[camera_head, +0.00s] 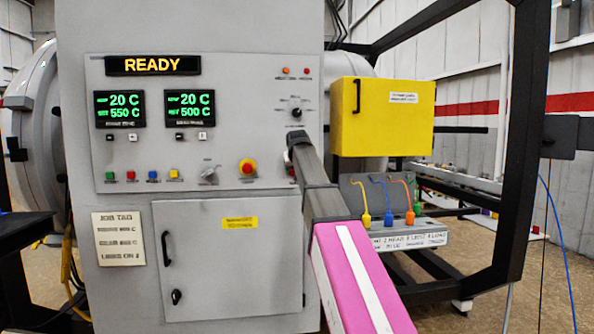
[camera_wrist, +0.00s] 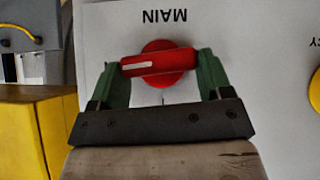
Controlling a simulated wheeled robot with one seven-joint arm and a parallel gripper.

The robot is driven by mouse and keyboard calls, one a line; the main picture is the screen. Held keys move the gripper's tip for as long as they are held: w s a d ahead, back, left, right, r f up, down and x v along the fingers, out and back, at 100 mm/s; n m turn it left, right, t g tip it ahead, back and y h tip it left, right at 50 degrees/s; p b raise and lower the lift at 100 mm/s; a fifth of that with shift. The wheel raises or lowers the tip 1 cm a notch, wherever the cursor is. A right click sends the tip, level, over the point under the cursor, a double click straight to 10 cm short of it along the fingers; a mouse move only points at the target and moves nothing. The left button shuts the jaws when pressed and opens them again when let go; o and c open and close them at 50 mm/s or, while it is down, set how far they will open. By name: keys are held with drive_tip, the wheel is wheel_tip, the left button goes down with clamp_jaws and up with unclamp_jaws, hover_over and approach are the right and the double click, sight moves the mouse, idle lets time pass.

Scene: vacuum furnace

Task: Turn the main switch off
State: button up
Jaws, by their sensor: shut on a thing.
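The main switch (camera_wrist: 172,77) is a red rotary knob with a bar handle, under the upside-down label MAIN in the wrist view. Its bar lies nearly level there, its right end slightly higher, with a white mark on its left part. My gripper (camera_wrist: 163,70) is shut on the bar, one green finger at each end of it. In the head view my arm reaches the right part of the grey control panel (camera_head: 225,125) and hides most of the switch and my fingers.
A yellow box (camera_head: 382,130) stands out close on the right. A rack with colored plugs (camera_head: 385,200) is below it.

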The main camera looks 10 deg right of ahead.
drive_tip(key=h, duration=0.1)
drive_tip(key=n+h, duration=0.1)
drive_tip(key=shift+a+f+n+h, duration=0.15)
drive_tip(key=shift+a+n+h, duration=0.15)
drive_tip(key=shift+a+h, duration=0.1)
drive_tip(key=n+h, duration=0.1)
drive_tip(key=h, duration=0.1)
drive_tip(key=n+t+h, duration=0.1)
drive_tip(key=h, duration=0.1)
drive_tip(key=shift+a+f+n, duration=0.2)
drive_tip(key=shift+f+n, duration=0.05)
drive_tip(key=shift+n, duration=0.05)
drive_tip(key=n+h, duration=0.1)
drive_tip(key=n+t+h, duration=0.1)
drive_tip(key=h, duration=0.1)
drive_tip(key=shift+a+f, duration=0.1)
drive_tip(key=shift+f, duration=0.2)
drive_tip(key=shift+f+n+t+h, duration=0.15)
drive_tip(key=shift+n+t+h, duration=0.65)
drive_tip(key=shift+n+h, duration=0.15)
drive_tip(key=shift+n, duration=0.25)
drive_tip(key=o, duration=0.9)
drive_tip(key=v, duration=1.1)
